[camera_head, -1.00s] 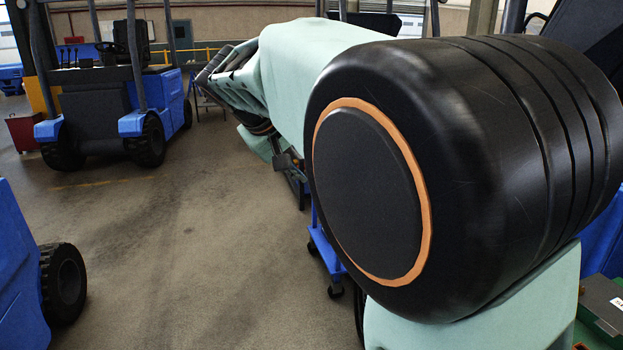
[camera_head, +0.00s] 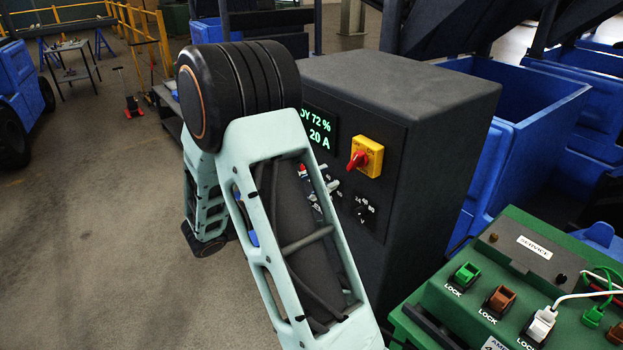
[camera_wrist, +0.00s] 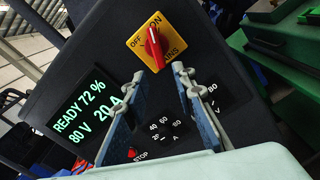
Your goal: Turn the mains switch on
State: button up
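The mains switch is a red knob (camera_wrist: 153,48) on a square yellow plate (camera_wrist: 177,67) marked OFF, ON and MAINS. The knob lies roughly upright in the wrist view; I cannot tell its setting for sure. In the head view the red knob (camera_head: 357,160) and yellow plate (camera_head: 372,158) show on the dark cabinet's front, right of my arm. My gripper (camera_wrist: 159,75) is open and empty, its two blue-padded fingers apart, with tips appearing just below the switch. I see no contact with the knob. In the head view my arm hides much of the gripper.
The dark cabinet (camera_head: 425,90) carries a green lit display (camera_wrist: 88,115), dials (camera_wrist: 163,132) and a red STOP button (camera_wrist: 134,153). A green box with lock switches (camera_head: 475,325) stands at front right. Blue bins (camera_head: 540,95) stand behind. Floor at left is open.

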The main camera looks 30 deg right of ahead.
aim_at(348, 168)
jog(key=d, duration=0.8)
jog(key=shift+w+d, duration=0.15)
jog(key=shift+w, duration=0.2)
jog(key=shift+c, duration=0.2)
jog(key=c, duration=0.6)
